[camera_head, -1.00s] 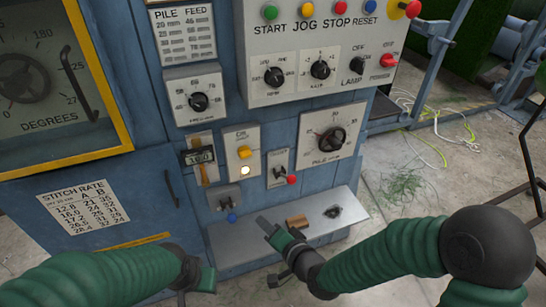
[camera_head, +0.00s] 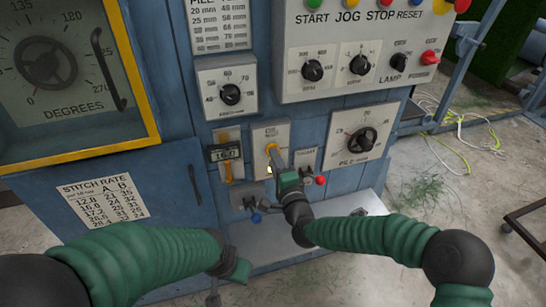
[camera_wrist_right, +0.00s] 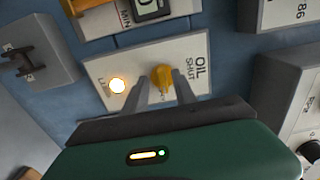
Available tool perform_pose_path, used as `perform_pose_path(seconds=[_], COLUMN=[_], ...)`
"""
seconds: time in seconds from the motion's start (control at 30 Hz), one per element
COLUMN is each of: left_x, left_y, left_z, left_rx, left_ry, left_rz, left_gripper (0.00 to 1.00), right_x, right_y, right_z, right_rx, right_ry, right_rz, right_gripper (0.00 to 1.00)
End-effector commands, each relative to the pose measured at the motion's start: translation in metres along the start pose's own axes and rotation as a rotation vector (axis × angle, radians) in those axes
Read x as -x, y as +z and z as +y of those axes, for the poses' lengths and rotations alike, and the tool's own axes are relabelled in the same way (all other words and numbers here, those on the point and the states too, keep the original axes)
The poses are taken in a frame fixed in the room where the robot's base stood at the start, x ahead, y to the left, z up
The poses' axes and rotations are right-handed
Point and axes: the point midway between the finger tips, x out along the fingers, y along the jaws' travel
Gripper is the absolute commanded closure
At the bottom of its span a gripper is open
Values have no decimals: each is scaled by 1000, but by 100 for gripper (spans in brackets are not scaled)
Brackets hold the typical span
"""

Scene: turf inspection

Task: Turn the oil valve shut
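The oil valve is a yellow knob (camera_head: 271,149) on a pale plate (camera_head: 258,136) on the blue machine front. In the right wrist view the knob (camera_wrist_right: 163,76) sits beside the printed words OIL and SHUT, and a lit lamp (camera_wrist_right: 118,85) glows on the same plate. My right gripper (camera_wrist_right: 162,88) has its two fingers apart with the knob between their tips; I cannot tell whether they touch it. In the head view my right gripper (camera_head: 277,168) partly covers the plate. My left gripper (camera_head: 228,278) hangs low in front of the machine, its fingers hard to make out.
A blue knob (camera_head: 256,218) is below. A metal ledge (camera_head: 335,210) juts out underneath. A dial panel (camera_head: 362,135) is at the right.

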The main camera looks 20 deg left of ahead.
Motion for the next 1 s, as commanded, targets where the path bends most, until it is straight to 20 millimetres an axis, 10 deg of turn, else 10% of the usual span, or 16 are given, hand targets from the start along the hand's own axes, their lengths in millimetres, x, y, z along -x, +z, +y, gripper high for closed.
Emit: perform_pose_path(seconds=[0.43, 0.7, 1.0], left_x=[0, -1, -1], left_y=[0, 0, 0], left_z=[0, 0, 0], left_rx=[-1, -1, -1], left_ry=[0, 0, 0], left_rz=[0, 0, 0], left_gripper=[64, 64, 64], right_x=[-24, -23, -23], right_y=[-1, -1, 0], right_z=[0, 0, 2], right_rx=[2, 2, 2], right_ry=[0, 1, 3], right_rz=[1, 0, -1], right_gripper=[67, 100, 100])
